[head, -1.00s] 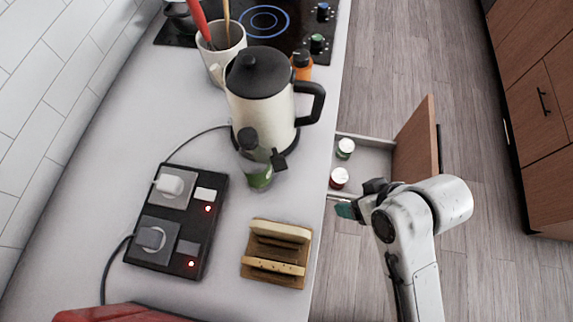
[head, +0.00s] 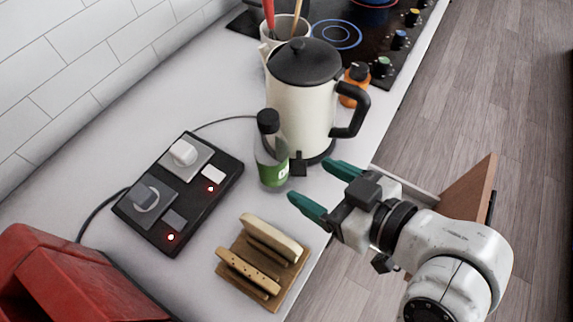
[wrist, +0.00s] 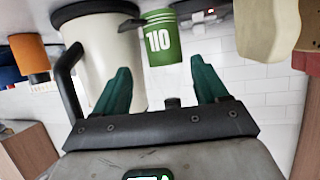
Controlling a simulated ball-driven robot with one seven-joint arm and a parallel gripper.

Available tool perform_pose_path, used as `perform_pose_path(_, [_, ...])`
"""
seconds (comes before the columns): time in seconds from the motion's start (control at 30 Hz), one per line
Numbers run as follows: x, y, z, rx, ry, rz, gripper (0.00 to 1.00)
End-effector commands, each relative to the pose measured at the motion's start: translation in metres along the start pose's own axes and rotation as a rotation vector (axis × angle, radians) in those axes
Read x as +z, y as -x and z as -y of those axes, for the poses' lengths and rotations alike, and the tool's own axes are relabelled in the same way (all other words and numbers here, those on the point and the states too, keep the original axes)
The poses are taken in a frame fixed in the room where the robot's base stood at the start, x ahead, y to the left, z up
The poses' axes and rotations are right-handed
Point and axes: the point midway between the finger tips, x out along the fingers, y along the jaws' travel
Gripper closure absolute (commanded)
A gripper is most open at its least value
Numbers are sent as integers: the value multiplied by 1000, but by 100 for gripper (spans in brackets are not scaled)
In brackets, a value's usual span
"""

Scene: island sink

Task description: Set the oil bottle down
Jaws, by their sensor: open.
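The oil bottle (head: 271,150), clear with a green label and a black cap, stands upright on the counter (head: 198,82), just left of the kettle. Its green label also shows in the wrist view (wrist: 162,40), ahead of and between the fingers, which do not touch it. My gripper (head: 316,188) is open and empty, its two green fingers pointing toward the bottle from the right, near the counter's edge. In the wrist view my gripper (wrist: 161,82) shows both fingers apart.
The cream kettle (head: 300,105) stands close beside the bottle, its black handle toward my gripper. A wooden rack (head: 235,284) with bread-like slices lies in front. An open drawer (head: 420,192) is below the counter's edge.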

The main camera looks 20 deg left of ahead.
Motion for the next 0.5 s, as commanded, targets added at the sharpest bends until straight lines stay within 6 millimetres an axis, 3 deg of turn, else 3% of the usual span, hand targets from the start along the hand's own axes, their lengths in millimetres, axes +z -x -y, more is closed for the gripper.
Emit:
perform_pose_path(0.3, [-8, -43, 5, -17, 20, -17, 27])
perform_pose_path(0.5, [-8, -58, 4, -14, 20, -18, 27])
